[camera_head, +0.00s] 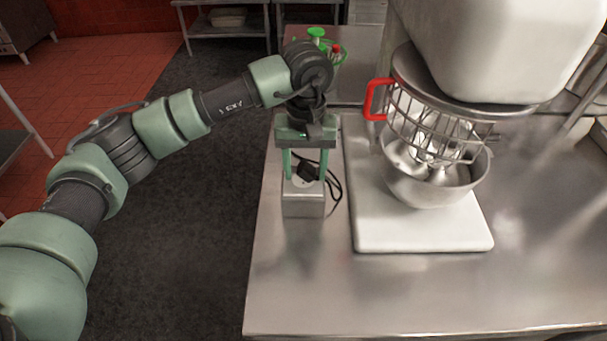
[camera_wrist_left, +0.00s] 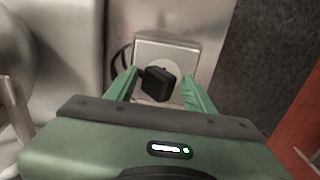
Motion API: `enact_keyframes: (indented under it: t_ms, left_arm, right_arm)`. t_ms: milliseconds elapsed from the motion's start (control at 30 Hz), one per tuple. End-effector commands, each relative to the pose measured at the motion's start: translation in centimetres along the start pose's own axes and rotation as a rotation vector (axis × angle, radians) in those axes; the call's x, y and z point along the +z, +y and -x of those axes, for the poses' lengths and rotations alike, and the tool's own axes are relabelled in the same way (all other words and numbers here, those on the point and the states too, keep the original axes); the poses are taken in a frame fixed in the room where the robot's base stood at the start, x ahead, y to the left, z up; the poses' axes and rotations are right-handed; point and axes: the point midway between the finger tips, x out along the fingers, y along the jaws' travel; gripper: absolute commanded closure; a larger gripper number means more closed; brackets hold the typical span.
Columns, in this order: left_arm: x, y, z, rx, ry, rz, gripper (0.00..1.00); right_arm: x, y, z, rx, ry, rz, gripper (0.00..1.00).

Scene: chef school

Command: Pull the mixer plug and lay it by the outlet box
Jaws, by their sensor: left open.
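The black mixer plug (camera_head: 307,172) sits at the outlet box (camera_head: 303,207), a grey metal box on the counter's left part. In the left wrist view the plug (camera_wrist_left: 158,84) stands on the round pale socket face of the box (camera_wrist_left: 185,50). My left gripper (camera_head: 305,178) is open above the box, with its green fingers on either side of the plug and gaps visible in the left wrist view (camera_wrist_left: 160,88). A black cord (camera_head: 333,188) loops to the right of the box. The white mixer (camera_head: 480,50) stands to the right. My right gripper is not in view.
A steel bowl (camera_head: 432,188) sits under the mixer's wire guard, which has a red handle (camera_head: 373,100). The mixer's white base (camera_head: 425,236) lies close to the box's right. The steel counter (camera_head: 300,285) is bare in front of the box.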

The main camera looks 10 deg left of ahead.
Motion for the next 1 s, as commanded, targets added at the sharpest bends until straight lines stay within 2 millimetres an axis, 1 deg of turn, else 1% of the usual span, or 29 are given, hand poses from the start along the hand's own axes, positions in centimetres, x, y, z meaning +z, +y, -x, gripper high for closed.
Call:
enact_keyframes:
  t_ms: [33, 233, 500, 533, 567, 600, 700, 1000]
  left_arm:
    - [0.23, 0.13, -0.45, -0.002, -0.007, -0.004, 0.42]
    - [0.24, 0.3, -0.45, -0.001, -0.007, -0.005, 0.42]
    - [0.26, 0.34, -0.36, -0.001, -0.007, -0.005, 0.42]
    - [0.26, 0.34, -0.36, -0.001, -0.007, -0.005, 0.56]
    - [0.25, 0.33, -0.36, -0.001, -0.007, -0.005, 0.65]
    - [0.25, 0.31, -0.36, -0.001, -0.007, -0.004, 0.76]
    - [0.23, 0.27, -0.37, -0.002, -0.007, -0.004, 1.0]
    - [0.16, 0.22, -0.04, -0.003, -0.005, -0.002, 1.0]
  right_arm:
    - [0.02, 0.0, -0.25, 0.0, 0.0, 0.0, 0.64]
    - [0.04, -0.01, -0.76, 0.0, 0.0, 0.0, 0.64]
    - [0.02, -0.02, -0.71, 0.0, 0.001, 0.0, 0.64]
    - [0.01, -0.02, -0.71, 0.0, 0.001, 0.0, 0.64]
    - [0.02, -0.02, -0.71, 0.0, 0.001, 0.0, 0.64]
    - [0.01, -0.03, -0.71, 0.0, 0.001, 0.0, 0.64]
    - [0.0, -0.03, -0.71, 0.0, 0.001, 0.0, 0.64]
    - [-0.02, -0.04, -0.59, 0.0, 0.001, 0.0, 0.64]
